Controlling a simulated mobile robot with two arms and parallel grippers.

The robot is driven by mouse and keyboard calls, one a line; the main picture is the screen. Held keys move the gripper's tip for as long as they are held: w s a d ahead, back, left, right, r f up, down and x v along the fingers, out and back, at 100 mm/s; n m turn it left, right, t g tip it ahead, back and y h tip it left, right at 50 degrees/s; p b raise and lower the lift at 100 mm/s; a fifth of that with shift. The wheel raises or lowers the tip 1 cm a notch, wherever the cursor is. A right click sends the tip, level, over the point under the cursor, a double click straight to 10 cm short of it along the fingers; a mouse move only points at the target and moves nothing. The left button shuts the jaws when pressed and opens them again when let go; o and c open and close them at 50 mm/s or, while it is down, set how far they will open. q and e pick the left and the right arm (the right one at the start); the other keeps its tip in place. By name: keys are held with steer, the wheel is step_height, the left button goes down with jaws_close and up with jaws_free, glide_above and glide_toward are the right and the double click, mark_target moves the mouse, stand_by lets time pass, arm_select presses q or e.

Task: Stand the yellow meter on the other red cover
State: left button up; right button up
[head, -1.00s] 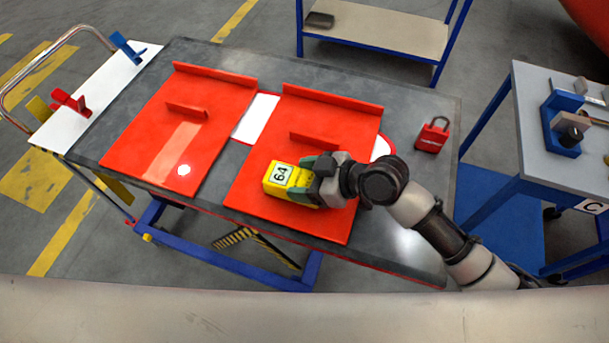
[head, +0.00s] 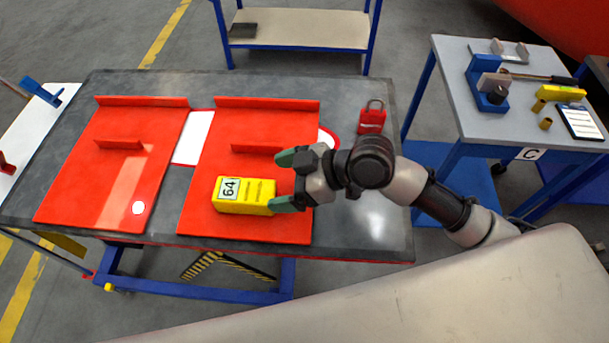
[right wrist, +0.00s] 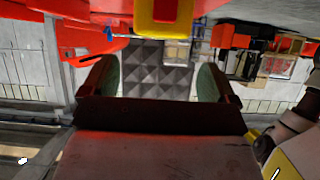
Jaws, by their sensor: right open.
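The yellow meter (head: 244,195), marked "64", rests with its long side along the front part of the right red cover (head: 215,150). The other red cover (head: 75,190), at the left, has no meter on it. My right gripper (head: 284,181) is open and empty, just right of the meter. Its near finger is close to the meter's right end; I cannot tell whether they touch. In the right wrist view both fingers of my right gripper (right wrist: 153,82) are apart with nothing between them. A yellow block, likely the meter (right wrist: 163,28), shows at the top edge there. My left gripper is out of view.
Both covers lie on a dark grey table (head: 360,225) and have raised red ribs. A red padlock (head: 371,120) stands at the table's right. A side table (head: 455,75) with tools is at right, and a shelf cart (head: 300,28) behind. The left cover's front is clear.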

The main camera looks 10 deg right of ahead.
steer(key=b+v, duration=0.1)
steer(key=v, duration=0.4)
steer(key=shift+d+r, duration=0.1)
